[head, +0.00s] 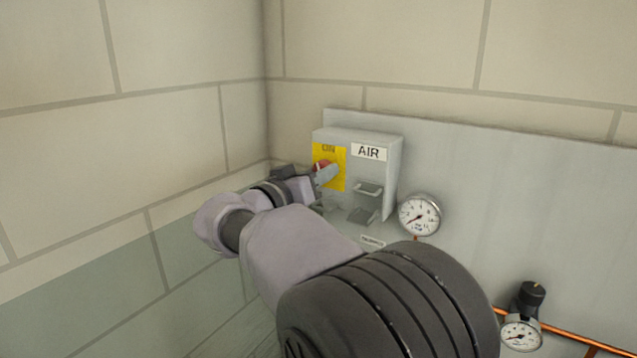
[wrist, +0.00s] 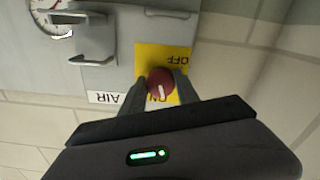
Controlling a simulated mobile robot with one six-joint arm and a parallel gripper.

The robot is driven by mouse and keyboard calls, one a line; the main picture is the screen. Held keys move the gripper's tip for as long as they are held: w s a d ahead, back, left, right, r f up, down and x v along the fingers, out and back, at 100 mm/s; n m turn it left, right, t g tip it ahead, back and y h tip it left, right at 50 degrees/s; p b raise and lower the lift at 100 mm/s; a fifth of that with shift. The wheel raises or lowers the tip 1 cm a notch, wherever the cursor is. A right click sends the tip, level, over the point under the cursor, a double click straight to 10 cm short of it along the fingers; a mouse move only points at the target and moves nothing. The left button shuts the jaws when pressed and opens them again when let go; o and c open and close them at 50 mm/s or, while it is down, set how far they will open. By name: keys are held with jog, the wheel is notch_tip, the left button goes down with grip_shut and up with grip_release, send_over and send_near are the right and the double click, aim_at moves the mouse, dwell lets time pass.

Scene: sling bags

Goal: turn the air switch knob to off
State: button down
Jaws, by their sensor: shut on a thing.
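The red air switch knob (wrist: 160,80) sits on a yellow plate (wrist: 182,62) on a grey box labelled AIR. In the wrist view, which shows the labels upside down, its white mark points toward the ON label, with OFF on the opposite side. My gripper (wrist: 159,88) is shut on the knob, one finger on each side. In the head view, the knob (head: 320,165) is partly hidden by my gripper (head: 324,174), which reaches it from the lower left. The ON label (head: 328,148) shows above it, and the OFF label cannot be read there.
The grey switch box (head: 392,170) has metal brackets (head: 368,190) on its front, right of the knob. A pressure gauge (head: 420,215) is close to its right. Another gauge (head: 521,335) and a copper pipe (head: 570,338) are lower right. A block wall (head: 190,130) stands close on the left.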

jog(key=shift+d+r+n, duration=0.1)
jog(key=shift+n, duration=6.9)
jog(key=shift+p, duration=0.3)
jog(key=c, duration=0.9)
grip_release()
jog(key=shift+s, duration=0.1)
